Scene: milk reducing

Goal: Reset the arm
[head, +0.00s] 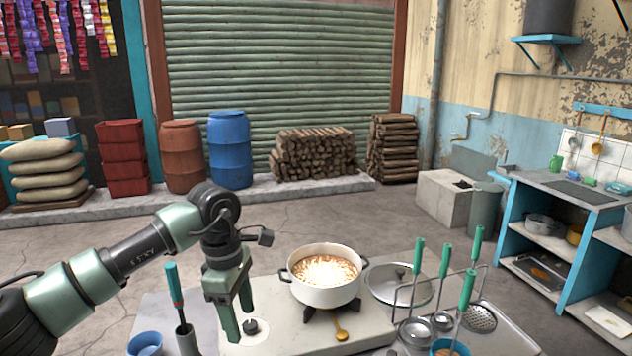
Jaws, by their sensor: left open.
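My left arm comes in from the left, and its gripper (238,318) points down with its fingers apart. It is above the left part of the pale counter, left of the pot. A small dark knob (250,326) on a pale round base shows by the fingertips; I cannot tell whether they touch it. A white pot (326,291) with two dark handles stands on a burner and holds a brown and white milky liquid. My right gripper is not in the view.
A lid (398,284) lies right of the pot. Several green-handled ladles and skimmers (482,318) stand in a rack at the right. A green-handled tool (176,294) stands in a dark holder left of my gripper, beside a blue cup (145,343).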

